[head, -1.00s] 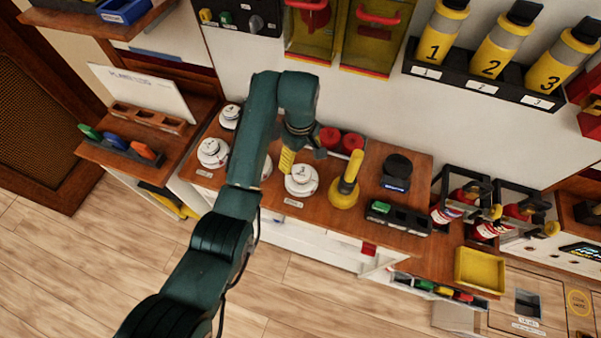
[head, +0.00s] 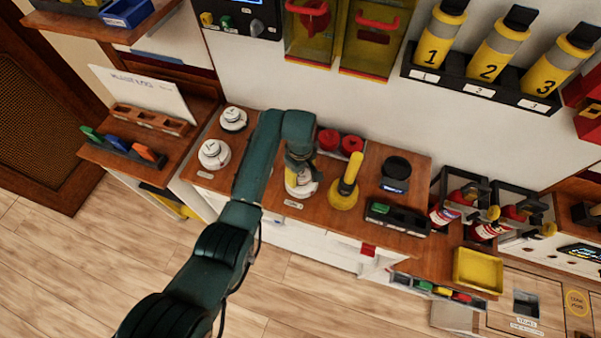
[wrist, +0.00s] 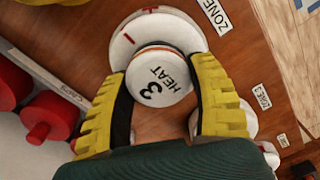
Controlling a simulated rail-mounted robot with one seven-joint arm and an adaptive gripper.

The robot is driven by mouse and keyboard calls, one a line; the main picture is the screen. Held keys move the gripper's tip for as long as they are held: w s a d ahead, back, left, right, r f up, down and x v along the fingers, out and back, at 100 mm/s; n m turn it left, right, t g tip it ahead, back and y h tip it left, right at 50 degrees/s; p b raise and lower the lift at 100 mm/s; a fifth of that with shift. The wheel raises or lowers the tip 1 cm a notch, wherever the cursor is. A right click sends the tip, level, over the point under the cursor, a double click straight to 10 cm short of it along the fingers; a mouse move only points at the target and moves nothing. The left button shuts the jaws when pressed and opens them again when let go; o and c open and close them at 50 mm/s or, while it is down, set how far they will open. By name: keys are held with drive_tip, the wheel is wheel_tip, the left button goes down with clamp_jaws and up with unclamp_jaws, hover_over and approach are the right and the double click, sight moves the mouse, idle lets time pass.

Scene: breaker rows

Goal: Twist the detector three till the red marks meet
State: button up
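Detector three (wrist: 162,78) is a round white unit marked "HEAT 3" on a wider white base, seen from above in the wrist view. Two short red marks show near the base's rim, one at the top and one at the upper left, apart from each other. My gripper (wrist: 160,70) has its yellow ribbed fingers on either side of the detector head, open around it; firm contact cannot be made out. In the head view my gripper (head: 302,172) is over detector three (head: 300,188) and hides much of it.
A yellow-handled tool (head: 346,183) stands close to the right of the detector. Red knobs (head: 340,140) are behind it. Two other white detectors, one nearer (head: 213,154) and one farther (head: 233,119), are at the left of the wooden counter (head: 270,205).

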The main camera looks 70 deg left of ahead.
drive_tip(key=c, duration=0.7)
drive_tip(key=shift+o, duration=0.2)
drive_tip(key=shift+r+m+p, duration=0.15)
drive_tip(key=shift+m+p, duration=0.25)
drive_tip(key=shift+m, duration=0.7)
drive_tip(key=m, duration=0.4)
drive_tip(key=shift+w+p, duration=0.1)
drive_tip(key=shift+p, duration=0.2)
drive_tip(key=o, duration=1.3)
